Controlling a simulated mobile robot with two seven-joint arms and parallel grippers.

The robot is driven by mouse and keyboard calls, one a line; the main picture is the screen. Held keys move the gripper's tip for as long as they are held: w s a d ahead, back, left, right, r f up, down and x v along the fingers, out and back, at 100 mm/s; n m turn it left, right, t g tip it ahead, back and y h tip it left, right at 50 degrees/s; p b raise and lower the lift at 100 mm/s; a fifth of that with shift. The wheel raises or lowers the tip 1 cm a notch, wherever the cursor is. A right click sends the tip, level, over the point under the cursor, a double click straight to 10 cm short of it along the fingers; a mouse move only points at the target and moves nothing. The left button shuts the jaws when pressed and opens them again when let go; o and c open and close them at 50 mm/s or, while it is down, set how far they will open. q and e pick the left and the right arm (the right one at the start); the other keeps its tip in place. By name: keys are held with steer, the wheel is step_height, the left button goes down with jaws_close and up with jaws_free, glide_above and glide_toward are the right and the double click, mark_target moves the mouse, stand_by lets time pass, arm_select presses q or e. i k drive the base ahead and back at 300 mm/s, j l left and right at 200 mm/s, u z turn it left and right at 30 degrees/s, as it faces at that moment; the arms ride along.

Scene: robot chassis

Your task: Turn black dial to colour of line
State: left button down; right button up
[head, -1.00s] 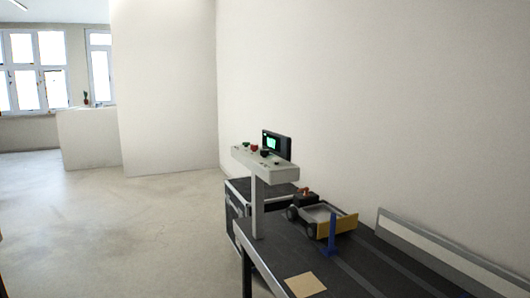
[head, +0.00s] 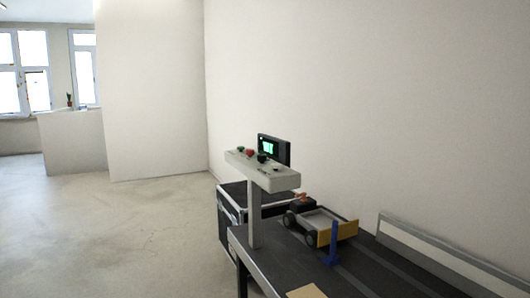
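A pale control panel (head: 262,171) stands on a post at the near end of a dark conveyor-like table. On its top are a green button (head: 240,149), a red button (head: 249,153) and a black dial (head: 262,157). Which way the dial points is too small to tell. A small dark screen (head: 274,149) with a bright green display stands behind them. No coloured line can be made out clearly. Neither of my grippers is in view.
A toy-like chassis (head: 318,223) with a yellow end board sits on the dark table (head: 385,278), beside a blue upright post (head: 334,243). A tan sheet (head: 307,292) lies at the front. A black case (head: 232,207) stands behind the panel. The floor at left is clear.

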mark_target(261, 158)
steer(key=i+j+z, duration=0.1)
steer(key=i+j, duration=0.15)
steer(key=i+j+z, duration=0.15)
steer(key=j, duration=0.25)
steer(key=i+j+z, duration=0.1)
steer(key=i+j, duration=0.2)
steer(key=i+j+z, duration=0.1)
steer(key=j, duration=0.3)
steer(key=i+j+z, duration=0.15)
steer(key=i+j, duration=0.15)
steer(key=j, duration=0.1)
